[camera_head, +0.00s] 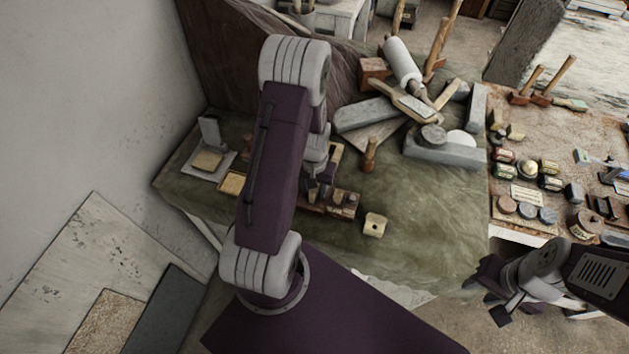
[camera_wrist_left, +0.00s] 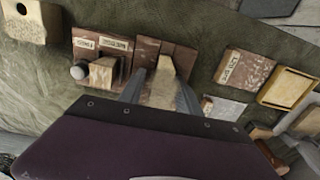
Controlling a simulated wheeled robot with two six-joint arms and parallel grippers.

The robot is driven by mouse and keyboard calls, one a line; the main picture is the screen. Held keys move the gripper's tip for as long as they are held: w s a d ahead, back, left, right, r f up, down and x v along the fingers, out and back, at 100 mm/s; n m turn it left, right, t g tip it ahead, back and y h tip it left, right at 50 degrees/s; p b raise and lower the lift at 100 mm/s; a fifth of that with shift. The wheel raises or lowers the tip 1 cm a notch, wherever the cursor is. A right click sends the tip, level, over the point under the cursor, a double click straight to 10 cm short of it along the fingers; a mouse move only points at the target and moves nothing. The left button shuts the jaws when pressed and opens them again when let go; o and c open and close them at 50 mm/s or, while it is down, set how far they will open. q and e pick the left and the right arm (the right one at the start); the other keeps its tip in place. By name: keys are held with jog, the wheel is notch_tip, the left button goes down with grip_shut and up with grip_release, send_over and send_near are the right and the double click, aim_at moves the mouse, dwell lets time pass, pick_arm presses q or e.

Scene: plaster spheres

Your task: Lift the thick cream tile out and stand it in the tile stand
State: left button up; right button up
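A thick cream block, seemingly the cream tile (camera_wrist_left: 163,87), stands between the fingers of my left gripper (camera_wrist_left: 162,80) in the left wrist view. The fingers flank it closely; I cannot tell whether they press on it. Its lower part is hidden by my gripper. Labelled reddish-brown wooden blocks (camera_wrist_left: 112,50) sit beside it. In the head view my left arm hides most of this spot. My right gripper (camera_head: 492,292) is open and empty off the table's front edge. I cannot clearly tell which thing is the tile stand; a grey base with an upright (camera_head: 209,131) stands at the far left.
A shallow yellow-rimmed tray (camera_wrist_left: 285,90) and a labelled brown block (camera_wrist_left: 243,68) lie right of my left gripper in the wrist view. A cream block with a hole (camera_head: 375,225) stands apart. Stone slabs and tools (camera_head: 445,150) crowd the back right. The green cloth's front right is clear.

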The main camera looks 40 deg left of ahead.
pick_arm(q)
jog(key=shift+f, duration=0.1)
grip_shut()
dwell(1.7)
jog(key=shift+r+p, duration=2.35)
jog(key=shift+r, duration=0.4)
